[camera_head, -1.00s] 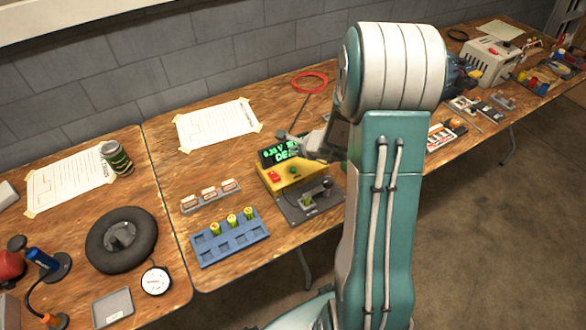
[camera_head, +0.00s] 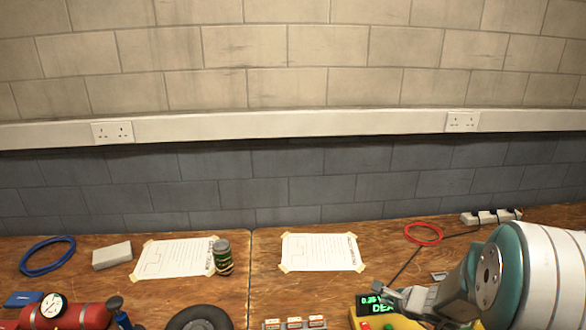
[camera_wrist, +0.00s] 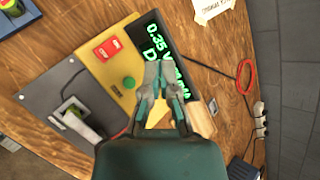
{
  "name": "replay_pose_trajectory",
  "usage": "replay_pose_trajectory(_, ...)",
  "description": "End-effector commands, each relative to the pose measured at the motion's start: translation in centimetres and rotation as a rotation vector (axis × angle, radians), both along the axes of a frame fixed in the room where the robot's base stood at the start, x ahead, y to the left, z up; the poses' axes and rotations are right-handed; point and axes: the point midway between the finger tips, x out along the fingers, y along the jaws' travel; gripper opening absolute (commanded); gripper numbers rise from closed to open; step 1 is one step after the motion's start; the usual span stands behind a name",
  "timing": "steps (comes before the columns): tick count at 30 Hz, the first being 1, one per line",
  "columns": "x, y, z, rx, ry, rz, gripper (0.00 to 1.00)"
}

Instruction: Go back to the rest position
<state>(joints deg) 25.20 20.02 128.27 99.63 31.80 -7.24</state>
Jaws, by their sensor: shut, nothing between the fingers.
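My gripper (camera_head: 408,299) is in the lower right of the head view, just over the yellow charger (camera_head: 398,322). In the wrist view my gripper (camera_wrist: 160,72) is shut and empty, its fingertips in front of the charger's black display (camera_wrist: 176,70). Green text on the display starts with "0.35 V"; the fingers hide part of it. The yellow charger (camera_wrist: 118,75) has a red switch (camera_wrist: 108,49) and a green button (camera_wrist: 129,82). A grey plate with a holder (camera_wrist: 72,112) adjoins it. Whether the fingers touch the charger, I cannot tell.
A red cable loop (camera_head: 423,234) and a power strip (camera_head: 491,217) lie behind the charger. Taped papers (camera_head: 321,252), a can (camera_head: 222,257), a black wheel (camera_head: 198,319) and a red cylinder (camera_head: 72,316) are further left. A wall (camera_head: 300,180) closes the back.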

Motion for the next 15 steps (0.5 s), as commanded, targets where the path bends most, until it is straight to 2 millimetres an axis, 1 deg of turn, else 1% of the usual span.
replay_pose_trajectory(1, -0.4, 1.9, 2.2, -0.044, -0.032, 0.096, 0.0)
replay_pose_trajectory(3, -1.3, 4.2, 4.7, -0.108, -0.064, 0.231, 0.0)
replay_pose_trajectory(6, -3.1, 7.3, 7.6, -0.203, -0.101, 0.416, 0.0)
replay_pose_trajectory(8, -4.5, 9.0, 9.1, -0.263, -0.12, 0.525, 0.0)
replay_pose_trajectory(9, -5.5, 9.9, 10.0, -0.305, -0.129, 0.594, 0.0)
replay_pose_trajectory(11, -7.1, 11.2, 11.2, -0.371, -0.143, 0.697, 0.0)
replay_pose_trajectory(12, -8.2, 12.0, 12.0, -0.419, -0.15, 0.764, 0.0)
replay_pose_trajectory(15, -11.1, 13.4, 13.5, -0.539, -0.162, 0.922, 0.0)
